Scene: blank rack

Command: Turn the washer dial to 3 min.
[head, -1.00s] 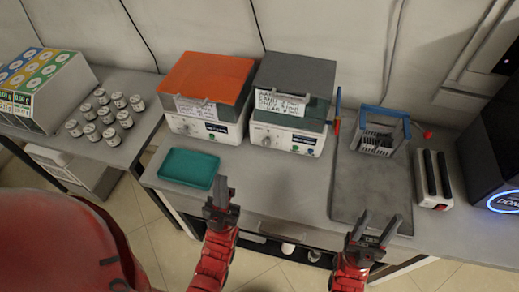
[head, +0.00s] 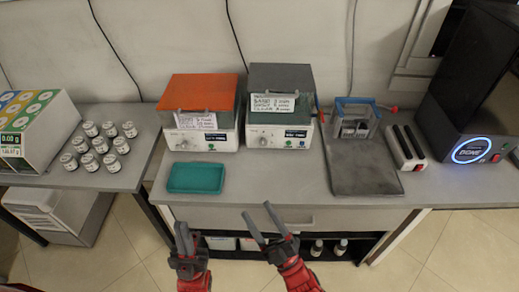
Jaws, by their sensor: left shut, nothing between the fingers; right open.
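Two boxy white machines stand side by side at the back of the bench, one with an orange lid (head: 198,92) and one with a dark grey lid (head: 278,77). Each has a front panel with a dial, a small display and buttons. The dials show on the orange-lidded machine (head: 182,145) and the grey-lidded machine (head: 261,142); their settings are too small to read. I cannot tell which machine is the washer. My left gripper (head: 185,228) is shut and empty before the bench's front edge. My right gripper (head: 256,209) is open and empty near that edge, apart from both dials.
A teal tray (head: 196,191) lies before the orange-lidded machine. Handwritten labels hang on both machines. A grey mat (head: 365,178), a blue-handled rack (head: 355,115), a white device (head: 407,148) and a black machine (head: 480,140) stand right. Several jars (head: 98,142) stand left.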

